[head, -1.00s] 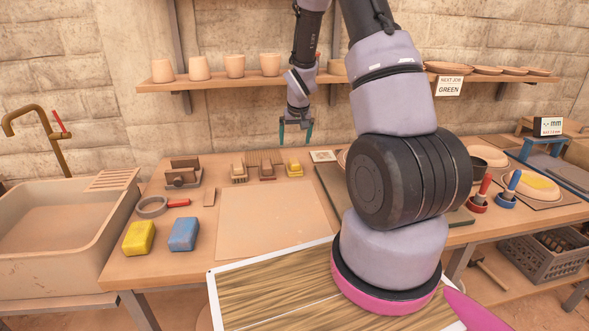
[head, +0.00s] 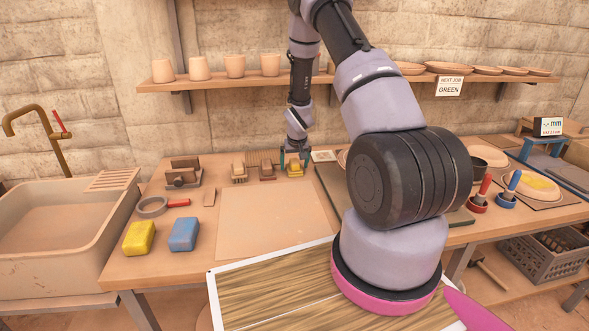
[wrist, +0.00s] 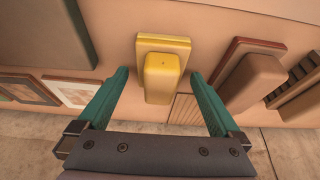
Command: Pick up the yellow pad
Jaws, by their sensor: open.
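The yellow pad (head: 295,173) stands at the back of the bench, at the right end of a row of similar pads. In the wrist view the yellow pad (wrist: 163,80) shows a flat base with a raised grip block. My gripper (head: 293,161) is open just over it. In the wrist view my gripper's (wrist: 159,76) teal fingers lie to either side of the grip block, with a visible gap on each side. How far down the fingertips reach cannot be told.
A brown pad (wrist: 252,78) stands close by the right finger in the wrist view. A small framed card (head: 323,156) lies beside the pad. A yellow sponge (head: 139,238) and a blue sponge (head: 184,234) lie at the front left. A shelf with cups (head: 235,66) is above.

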